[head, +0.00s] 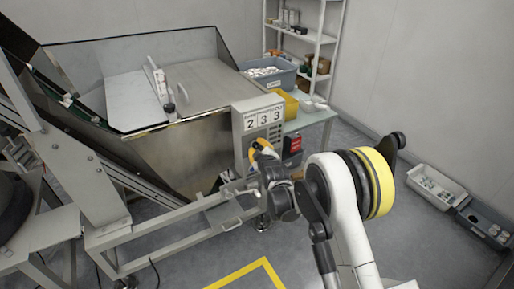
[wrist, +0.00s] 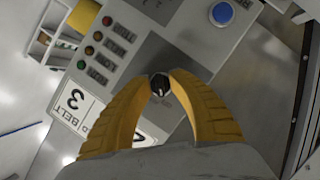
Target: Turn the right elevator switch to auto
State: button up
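The switch (wrist: 160,84) is a small round black knob with a pale pointer mark, on the grey control box. The yellow fingers of my gripper (wrist: 161,80) stand on both sides of it in the wrist view, their tips close against it. The lettering beside the knob is too blurred to read, and the fingers cover part of the panel around it. In the head view my gripper (head: 262,150) is at the front of the control box (head: 243,122), and the knob is hidden behind the fingers.
Behind are a table with a grey bin (head: 268,80) and shelves (head: 300,38). Trays (head: 437,187) lie on the floor at right.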

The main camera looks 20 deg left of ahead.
grip_shut()
jog(key=m+g, duration=0.1)
jog(key=m, duration=0.1)
jog(key=shift+m+g+y, duration=0.3)
jog(key=shift+y, duration=0.1)
jog(key=m+g+y, duration=0.1)
jog(key=m, duration=0.2)
jog(key=shift+g+p, duration=0.3)
jog(key=shift+g, duration=0.1)
jog(key=shift+m+y, duration=0.3)
jog(key=o, duration=0.9)
grip_release()
jog(key=shift+c, duration=0.2)
